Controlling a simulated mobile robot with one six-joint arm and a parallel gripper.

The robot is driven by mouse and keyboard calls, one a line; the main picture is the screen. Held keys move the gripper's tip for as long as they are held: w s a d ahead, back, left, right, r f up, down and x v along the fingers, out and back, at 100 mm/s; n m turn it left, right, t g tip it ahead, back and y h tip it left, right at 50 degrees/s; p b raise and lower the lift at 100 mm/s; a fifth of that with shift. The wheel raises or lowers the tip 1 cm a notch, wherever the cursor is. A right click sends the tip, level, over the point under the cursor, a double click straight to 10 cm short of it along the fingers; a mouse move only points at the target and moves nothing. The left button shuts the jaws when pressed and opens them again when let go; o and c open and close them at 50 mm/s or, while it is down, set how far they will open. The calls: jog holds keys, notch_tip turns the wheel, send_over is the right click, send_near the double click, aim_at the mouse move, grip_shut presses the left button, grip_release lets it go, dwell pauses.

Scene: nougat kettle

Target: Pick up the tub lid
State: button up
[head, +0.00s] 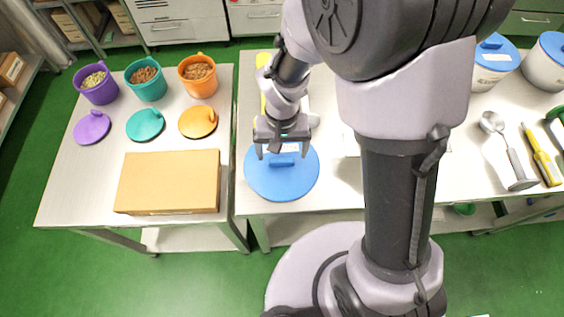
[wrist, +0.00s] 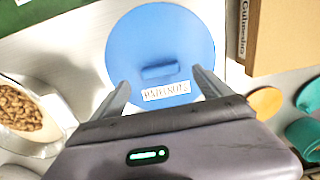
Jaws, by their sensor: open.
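The tub lid is a flat, round blue disc (head: 268,183) with a raised bar handle and a white label. It lies near the front left corner of the right-hand table in the head view. It also fills the upper middle of the wrist view (wrist: 160,40). My gripper (head: 282,151) is open and empty over the lid's far part, pointing down. In the wrist view the fingers (wrist: 160,84) spread to either side of the handle and label, apart from the handle. The exact height above the lid is hard to tell.
A cardboard box (head: 168,182) lies on the left table beside the lid. Purple (head: 92,127), teal (head: 145,125) and orange (head: 198,121) lids lie behind it. A white tub of brown pieces (wrist: 20,115) stands near my gripper. Blue-lidded tubs (head: 494,65) stand far right.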

aim_at(282, 160)
notch_tip(282, 160, down, 4)
jog(key=shift+f+b, duration=0.1)
jog(key=shift+b, duration=0.55)
jog(key=shift+r, duration=0.2)
jog(key=shift+c, duration=0.9)
jog(key=c, duration=1.3)
